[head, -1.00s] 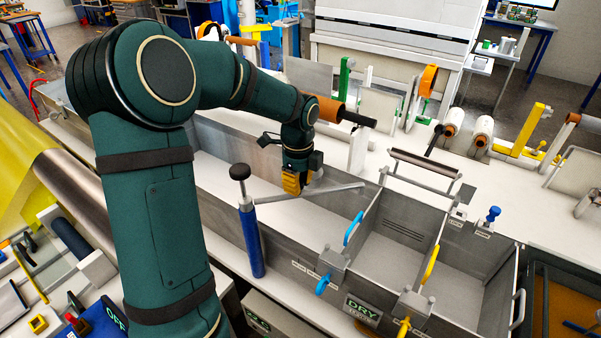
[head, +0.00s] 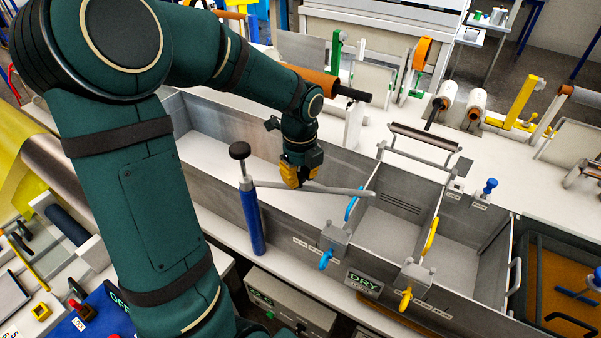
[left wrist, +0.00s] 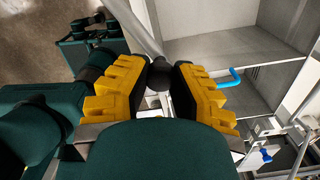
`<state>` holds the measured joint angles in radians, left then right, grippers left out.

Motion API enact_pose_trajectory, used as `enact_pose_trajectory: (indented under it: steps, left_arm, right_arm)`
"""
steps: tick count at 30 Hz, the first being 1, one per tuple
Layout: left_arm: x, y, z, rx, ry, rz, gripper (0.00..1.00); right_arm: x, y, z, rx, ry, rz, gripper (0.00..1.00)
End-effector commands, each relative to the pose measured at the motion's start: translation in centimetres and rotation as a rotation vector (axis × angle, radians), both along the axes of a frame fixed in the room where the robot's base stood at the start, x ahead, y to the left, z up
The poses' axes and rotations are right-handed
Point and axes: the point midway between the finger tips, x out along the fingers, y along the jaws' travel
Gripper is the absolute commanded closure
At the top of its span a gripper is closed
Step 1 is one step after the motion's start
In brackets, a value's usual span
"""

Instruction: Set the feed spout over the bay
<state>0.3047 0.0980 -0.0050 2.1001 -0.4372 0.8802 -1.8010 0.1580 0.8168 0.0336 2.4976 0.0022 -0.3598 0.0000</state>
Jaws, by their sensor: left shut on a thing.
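The feed spout (head: 340,190) is a thin grey pipe reaching right from a blue post (head: 252,220) with a black knob on top. Its tip lies by the top of the blue-handled divider, at the left edge of the middle bay (head: 385,235) in the head view. My left gripper (head: 294,182) has yellow fingers shut on the spout part way along its length. The left wrist view shows a dark round knob (left wrist: 159,78) between the fingers and the grey pipe (left wrist: 143,28) beyond. The exact grip is partly hidden. My right gripper is not in view.
The long steel trough (head: 215,140) lies left of the bay. The blue handle (head: 352,207) and yellow handle (head: 430,236) stand on the dividers. A roller frame (head: 425,137) stands behind the bay.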

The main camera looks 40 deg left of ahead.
Motion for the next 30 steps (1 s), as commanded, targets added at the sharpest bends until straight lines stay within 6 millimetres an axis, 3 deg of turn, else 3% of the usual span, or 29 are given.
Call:
enact_pose_trajectory:
  steps: [5,6,9,20,26,30]
  left_arm:
    - [-0.1,-0.1,-0.3,-0.003,0.007,0.001,1.00]
    - [-0.1,-0.1,-0.3,-0.003,0.007,0.001,0.72]
    - [-0.1,0.0,-0.2,-0.002,0.005,0.002,0.41]
    - [0.0,0.0,0.2,-0.001,0.001,0.002,0.41]
    - [0.0,0.0,3.0,0.001,-0.002,0.004,0.41]
    - [0.1,0.0,6.0,0.000,-0.004,0.002,0.41]
  right_arm:
    - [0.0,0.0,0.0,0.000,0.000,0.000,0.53]
    - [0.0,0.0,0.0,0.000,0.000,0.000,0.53]
    - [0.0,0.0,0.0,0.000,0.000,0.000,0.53]
    - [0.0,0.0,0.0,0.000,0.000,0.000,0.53]
    - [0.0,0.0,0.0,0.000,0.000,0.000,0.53]
    - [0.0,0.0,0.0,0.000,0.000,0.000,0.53]
